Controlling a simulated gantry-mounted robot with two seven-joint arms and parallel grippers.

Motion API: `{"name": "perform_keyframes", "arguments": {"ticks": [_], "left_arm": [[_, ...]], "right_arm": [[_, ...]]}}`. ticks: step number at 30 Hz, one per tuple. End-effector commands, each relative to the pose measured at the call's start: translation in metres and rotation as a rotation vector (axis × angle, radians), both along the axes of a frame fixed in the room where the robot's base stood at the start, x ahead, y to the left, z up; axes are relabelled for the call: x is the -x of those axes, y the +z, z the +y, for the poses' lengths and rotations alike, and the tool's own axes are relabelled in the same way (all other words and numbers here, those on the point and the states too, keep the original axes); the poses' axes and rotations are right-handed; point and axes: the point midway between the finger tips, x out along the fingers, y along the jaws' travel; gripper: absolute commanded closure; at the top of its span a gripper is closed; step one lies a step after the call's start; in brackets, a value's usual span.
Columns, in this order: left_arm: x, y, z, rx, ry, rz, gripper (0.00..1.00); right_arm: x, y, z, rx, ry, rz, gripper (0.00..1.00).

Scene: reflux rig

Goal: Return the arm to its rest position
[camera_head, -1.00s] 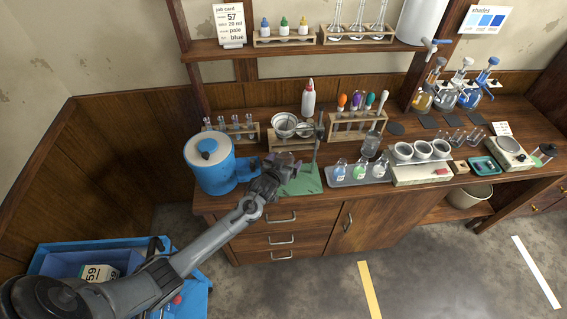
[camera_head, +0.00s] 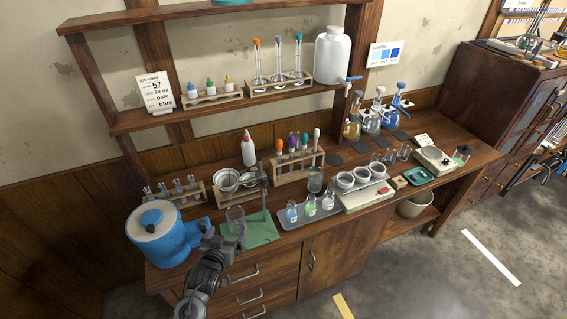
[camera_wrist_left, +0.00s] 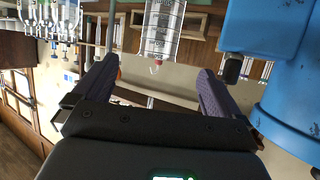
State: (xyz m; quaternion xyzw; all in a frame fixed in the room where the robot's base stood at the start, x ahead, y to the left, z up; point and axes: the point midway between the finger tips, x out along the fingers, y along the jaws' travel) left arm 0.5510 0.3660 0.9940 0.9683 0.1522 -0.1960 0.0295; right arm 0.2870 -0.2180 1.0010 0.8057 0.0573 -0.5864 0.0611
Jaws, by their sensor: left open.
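My left gripper (camera_head: 213,242) is at the front edge of the bench, between the blue container and the green stand base. In the left wrist view the two fingers (camera_wrist_left: 156,84) are apart, with nothing gripped between them. A clear graduated glass vessel (camera_wrist_left: 161,35) shows ahead of the fingertips there. In the head view a clear glass beaker (camera_head: 236,219) stands at the green base (camera_head: 262,231), just beyond the gripper. My arm comes up from the bottom of the picture and partly hides the drawers. My right gripper is not in view.
The blue lidded container (camera_head: 160,236) stands close on the left of the gripper.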

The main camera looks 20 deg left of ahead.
Motion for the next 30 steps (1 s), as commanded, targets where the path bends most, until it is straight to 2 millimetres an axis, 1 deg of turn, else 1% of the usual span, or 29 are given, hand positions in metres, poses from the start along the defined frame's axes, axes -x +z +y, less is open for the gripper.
{"name": "perform_keyframes", "arguments": {"ticks": [2,4,5,6,7,8,11,12,15,18,20,22,24,26,27,28,30], "left_arm": [[0.009,-0.01,-0.001,0.002,0.001,0.019,0.01],[0.02,-0.024,-0.004,0.01,0.001,0.047,0.01],[0.028,-0.032,-0.006,0.015,0.001,0.061,0.01],[0.04,-0.041,-0.011,0.026,-0.002,0.079,0.01],[0.05,-0.046,-0.018,0.038,-0.008,0.091,0.01],[0.061,-0.048,-0.027,0.052,-0.02,0.1,0.01],[0.103,-0.052,-0.064,0.114,-0.072,0.198,0.01],[0.122,-0.05,-0.08,0.134,-0.104,0.259,0.01],[0.167,-0.038,-0.114,0.158,-0.189,0.418,0.01],[0.2,-0.02,-0.135,0.149,-0.268,0.547,0.01],[0.216,-0.009,-0.143,0.133,-0.311,0.615,0.01],[0.23,0.004,-0.148,0.104,-0.356,0.681,0.01],[0.245,0.012,-0.15,0.069,-0.397,0.757,0.01],[0.26,0.01,-0.149,0.039,-0.425,0.845,0.01],[0.266,0.018,-0.148,0.027,-0.438,0.881,0.01],[0.264,0.033,-0.148,0.029,-0.436,0.872,0.01],[0.264,0.05,-0.148,0.031,-0.434,0.87,0.01]], "right_arm": [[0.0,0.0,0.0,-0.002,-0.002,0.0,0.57],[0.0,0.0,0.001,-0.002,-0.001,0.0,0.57],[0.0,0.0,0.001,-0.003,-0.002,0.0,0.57],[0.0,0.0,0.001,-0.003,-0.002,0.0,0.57],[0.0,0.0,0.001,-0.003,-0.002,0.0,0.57],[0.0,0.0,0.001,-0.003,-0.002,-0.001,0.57],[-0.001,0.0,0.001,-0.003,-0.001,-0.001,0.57],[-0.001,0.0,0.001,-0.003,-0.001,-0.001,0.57],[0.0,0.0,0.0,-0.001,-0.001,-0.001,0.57],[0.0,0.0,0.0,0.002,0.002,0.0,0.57],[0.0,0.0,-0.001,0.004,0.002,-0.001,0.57],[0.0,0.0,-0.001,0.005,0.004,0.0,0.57],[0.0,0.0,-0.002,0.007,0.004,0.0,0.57],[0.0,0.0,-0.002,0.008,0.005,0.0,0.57],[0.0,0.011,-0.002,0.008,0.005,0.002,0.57],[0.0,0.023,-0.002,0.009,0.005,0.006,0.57],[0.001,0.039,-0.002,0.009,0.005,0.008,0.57]]}}
